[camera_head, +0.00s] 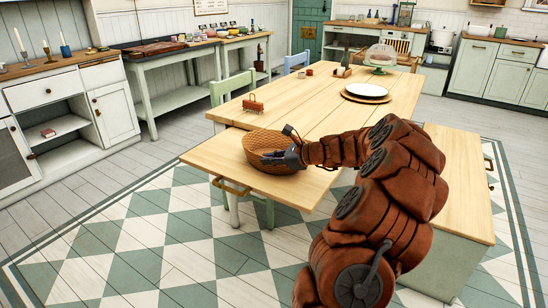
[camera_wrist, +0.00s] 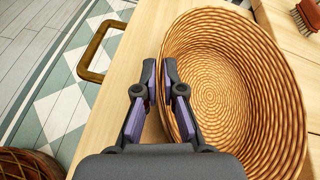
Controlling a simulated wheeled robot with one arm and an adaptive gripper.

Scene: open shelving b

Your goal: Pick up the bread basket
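The bread basket (camera_head: 259,143) is a round woven wicker bowl at the near left end of the wooden table. It stands upright and looks empty in the wrist view (camera_wrist: 232,85). My gripper (camera_head: 280,156) is at the basket's near right side. In the wrist view my gripper (camera_wrist: 160,80) has its two purple-padded fingers apart, one outside the basket and one inside, with the left part of the rim between them. A gap shows between the pads. Where the lower rim passes behind my gripper is hidden.
The wooden table (camera_head: 325,113) holds a red-brown brush-like item (camera_head: 253,104), a plate (camera_head: 366,91) and a glass-domed cake stand (camera_head: 380,58) farther back. A bench-like unit (camera_head: 455,180) stands at the right. The tiled floor (camera_head: 130,240) at the left is clear.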

